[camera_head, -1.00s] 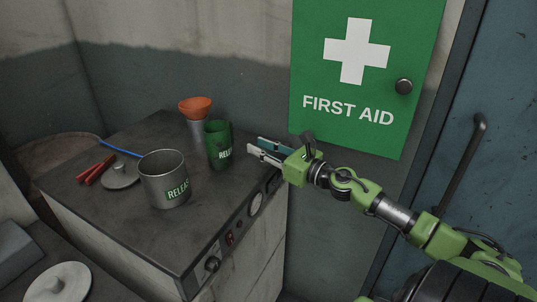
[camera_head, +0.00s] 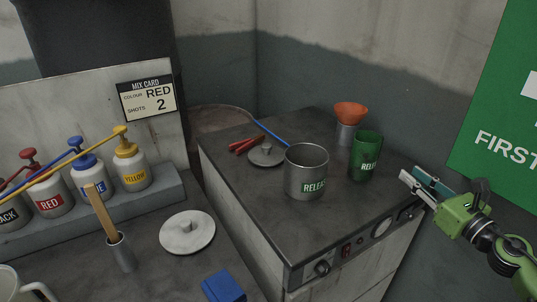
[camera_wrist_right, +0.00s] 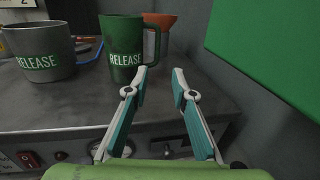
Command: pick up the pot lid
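Two round lids with knobs show in the head view. A dark grey lid (camera_head: 267,155) lies flat behind the grey metal pot (camera_head: 306,172) marked RELEASE. A larger pale grey lid (camera_head: 187,232) lies on the left bench. I cannot tell for sure which is the pot lid. My right gripper (camera_head: 411,174) is at the right edge of the counter, beside the green RELEASE mug (camera_head: 365,157), apart from both lids. In the right wrist view its fingers (camera_wrist_right: 158,82) are open with nothing between them. My left gripper is out of view.
Red-handled tools (camera_head: 246,144), a blue rod and an orange funnel (camera_head: 350,113) share the counter (camera_head: 245,205). The left bench holds several pump bottles (camera_head: 133,167), a cup with a wooden stick (camera_head: 121,252) and a blue block (camera_head: 223,287). A green first-aid cabinet (camera_head: 505,110) is at right.

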